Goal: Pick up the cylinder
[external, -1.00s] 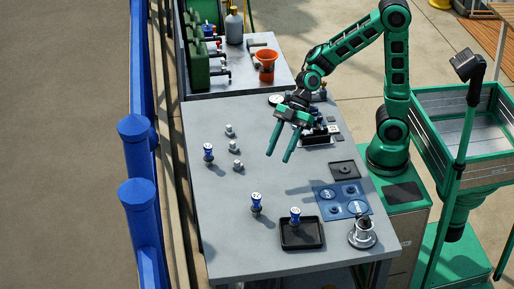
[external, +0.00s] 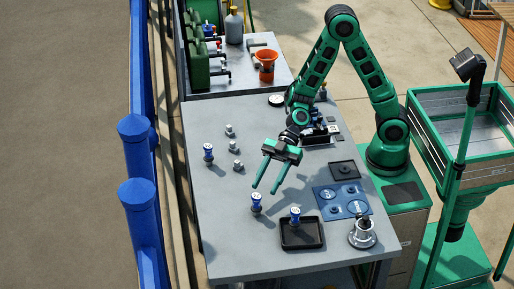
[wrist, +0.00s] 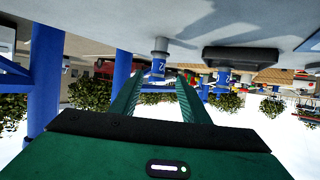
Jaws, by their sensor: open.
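Several blue cylinders with white numbered tops stand on the grey table (external: 225,240). One cylinder (external: 256,204) stands upright near the table's middle front. A second (external: 295,216) stands in a black tray (external: 303,243), and a third (external: 208,153) stands at the left edge. My gripper (external: 265,190) is open and empty, its fingers pointing toward the middle cylinder. In the wrist view, which is upside down, this cylinder (wrist: 158,60) appears between and beyond my fingertips (wrist: 160,83). I cannot tell the exact gap. The tray's cylinder (wrist: 224,77) shows further right there.
Small grey metal parts (external: 236,148) stand left of my gripper. A blue panel (external: 341,200), a black square plate (external: 344,170) and a metal fitting (external: 362,235) lie to the right. Blue railing posts (external: 137,200) run beyond the left edge. The table's front left is clear.

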